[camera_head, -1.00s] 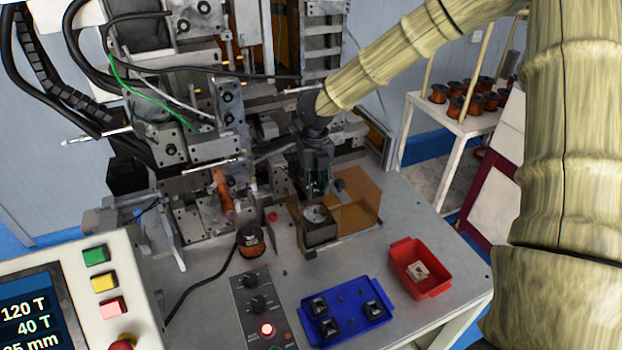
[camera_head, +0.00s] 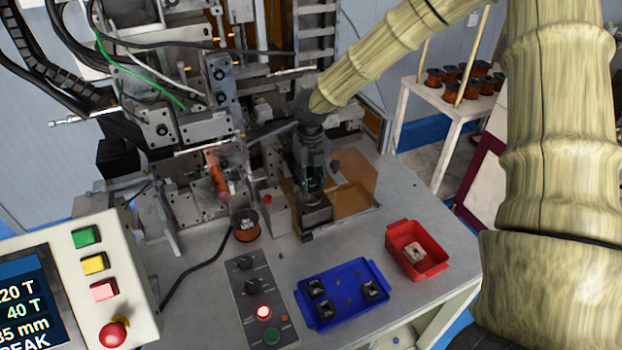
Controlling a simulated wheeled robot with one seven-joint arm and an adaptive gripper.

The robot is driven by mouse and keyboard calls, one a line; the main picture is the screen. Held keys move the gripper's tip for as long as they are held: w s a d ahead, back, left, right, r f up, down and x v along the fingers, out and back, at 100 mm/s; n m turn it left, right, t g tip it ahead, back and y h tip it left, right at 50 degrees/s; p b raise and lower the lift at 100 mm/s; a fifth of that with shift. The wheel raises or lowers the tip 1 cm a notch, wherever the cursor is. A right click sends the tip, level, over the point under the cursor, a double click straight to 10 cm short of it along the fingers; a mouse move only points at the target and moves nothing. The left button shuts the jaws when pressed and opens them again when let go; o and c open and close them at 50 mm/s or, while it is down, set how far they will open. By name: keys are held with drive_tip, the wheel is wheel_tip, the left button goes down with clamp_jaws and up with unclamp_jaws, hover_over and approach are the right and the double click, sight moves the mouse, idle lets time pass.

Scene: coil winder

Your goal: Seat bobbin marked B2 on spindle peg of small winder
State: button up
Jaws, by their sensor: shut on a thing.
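The small winder (camera_head: 318,214) is a dark grey block on the table with an amber see-through guard (camera_head: 358,183) beside and behind it. My gripper (camera_head: 316,193) points straight down, right over the top of this block. It is shut on a small dark bobbin, which is mostly hidden between the fingers and against the dark winder. The B2 mark cannot be read. The spindle peg is hidden behind the gripper, so I cannot tell whether the bobbin touches it. Several small dark bobbins sit in the blue tray (camera_head: 345,314) at the front.
A red tray (camera_head: 433,262) with a pale part stands right of the blue tray. A copper wire spool (camera_head: 245,227) and a control box (camera_head: 253,295) are left of it. The large winding machine (camera_head: 225,95) rises close behind. Bare table lies right of the winder.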

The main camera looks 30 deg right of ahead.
drive_tip(key=shift+f+b, duration=0.45)
drive_tip(key=shift+f, duration=0.6)
drive_tip(key=o, duration=0.8)
drive_tip(key=shift+c, duration=0.2)
wheel_tip(320, 180, up, 12)
idle(0.3)
